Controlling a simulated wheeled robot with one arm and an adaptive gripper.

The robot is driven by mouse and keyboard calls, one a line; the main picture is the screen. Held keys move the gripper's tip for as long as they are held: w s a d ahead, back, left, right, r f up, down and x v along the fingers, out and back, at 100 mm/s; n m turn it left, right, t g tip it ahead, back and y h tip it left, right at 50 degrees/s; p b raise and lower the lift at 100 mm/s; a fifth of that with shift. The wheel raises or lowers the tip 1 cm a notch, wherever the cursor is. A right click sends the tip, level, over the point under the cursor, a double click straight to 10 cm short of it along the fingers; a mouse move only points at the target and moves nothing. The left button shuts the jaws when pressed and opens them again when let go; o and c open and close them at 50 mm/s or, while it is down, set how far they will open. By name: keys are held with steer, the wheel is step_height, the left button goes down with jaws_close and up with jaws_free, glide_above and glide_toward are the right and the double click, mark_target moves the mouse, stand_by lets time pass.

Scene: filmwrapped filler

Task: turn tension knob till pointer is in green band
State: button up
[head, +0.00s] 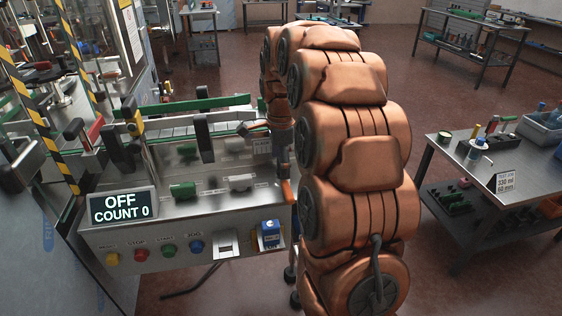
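The machine's sloped grey control panel (185,235) is in the left half of the head view. I cannot make out a tension knob, its pointer or a green band; the part of the panel behind my arm is hidden. My copper arm bends over at the top and comes down at the panel's right end. My gripper (281,150) is small and dark there, partly hidden by the arm. I cannot tell whether its fingers are open or touching anything.
A display (123,206) reads OFF, COUNT 0. Below it is a row of coloured buttons (168,250) and a blue switch (270,234). Levers (204,138) stand up along the conveyor. A side table (465,165) with containers stands right, with open floor between.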

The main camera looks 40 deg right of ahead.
steer(key=shift+c, duration=0.3)
steer(key=c, duration=1.1)
steer(key=shift+f, duration=0.1)
